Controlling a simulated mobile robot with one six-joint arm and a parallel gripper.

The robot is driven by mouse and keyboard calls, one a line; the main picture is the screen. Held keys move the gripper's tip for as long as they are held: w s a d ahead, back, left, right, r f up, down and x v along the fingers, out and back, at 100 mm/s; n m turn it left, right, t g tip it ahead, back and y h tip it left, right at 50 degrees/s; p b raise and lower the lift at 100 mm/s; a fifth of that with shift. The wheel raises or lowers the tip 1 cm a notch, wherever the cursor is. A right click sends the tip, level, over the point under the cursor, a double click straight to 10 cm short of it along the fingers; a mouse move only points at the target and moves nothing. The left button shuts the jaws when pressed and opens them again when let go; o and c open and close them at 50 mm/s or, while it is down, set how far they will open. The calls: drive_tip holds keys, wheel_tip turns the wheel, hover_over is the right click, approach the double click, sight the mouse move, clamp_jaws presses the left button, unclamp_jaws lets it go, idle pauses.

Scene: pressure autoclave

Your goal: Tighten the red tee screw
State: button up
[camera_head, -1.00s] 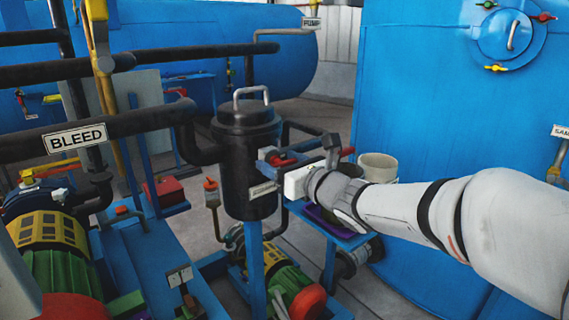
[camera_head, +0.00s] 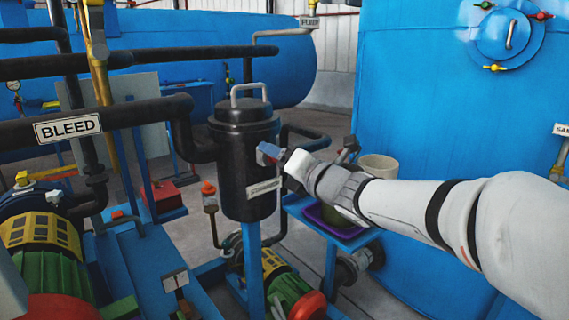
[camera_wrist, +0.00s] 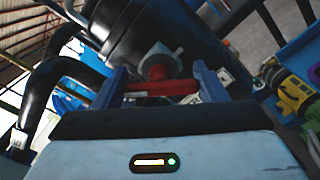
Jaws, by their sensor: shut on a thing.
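The red tee screw (camera_wrist: 162,87) shows in the wrist view, its crossbar lying across between my two blue fingers. Its stem runs into a grey fitting (camera_wrist: 160,60) on the side of the black vessel (camera_wrist: 125,30). My gripper (camera_wrist: 160,80) is shut on the screw's crossbar. In the head view, my gripper (camera_head: 270,154) is at the right side of the black vessel (camera_head: 240,185), below its lid. There the screw is mostly hidden by the fingers and the white gripper body.
A blue tank wall (camera_head: 450,150) stands to the right. A beige bucket (camera_head: 378,168) and a purple tray (camera_head: 325,220) are under and behind my arm. Dark pipes, with a BLEED sign (camera_head: 67,129), run to the left. A pump (camera_head: 285,285) is below.

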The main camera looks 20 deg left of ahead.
drive_tip(key=m, duration=0.3)
drive_tip(key=shift+s+a+r+m, duration=0.1)
drive_tip(key=shift+r+m, duration=0.05)
drive_tip(key=shift+m, duration=0.15)
drive_tip(key=m+p, duration=0.1)
drive_tip(key=m, duration=0.2)
drive_tip(key=shift+m, duration=0.3)
drive_tip(key=m+p, duration=0.2)
drive_tip(key=m, duration=0.4)
drive_tip(key=shift+p, duration=0.3)
drive_tip(key=m+p, duration=0.1)
drive_tip(key=m, duration=0.1)
drive_tip(key=m+p, duration=0.1)
drive_tip(key=m, duration=0.2)
drive_tip(key=m+p, duration=0.1)
drive_tip(key=m, duration=0.1)
drive_tip(key=shift+f+m, duration=0.25)
drive_tip(key=shift+m, duration=0.05)
drive_tip(key=m+p, duration=0.2)
drive_tip(key=m, duration=0.2)
drive_tip(key=shift+s+a+f, duration=0.1)
drive_tip(key=shift+f+m+p, duration=0.1)
drive_tip(key=shift+m+p, duration=0.5)
drive_tip(key=shift+m, duration=0.4)
drive_tip(key=shift+f, duration=0.1)
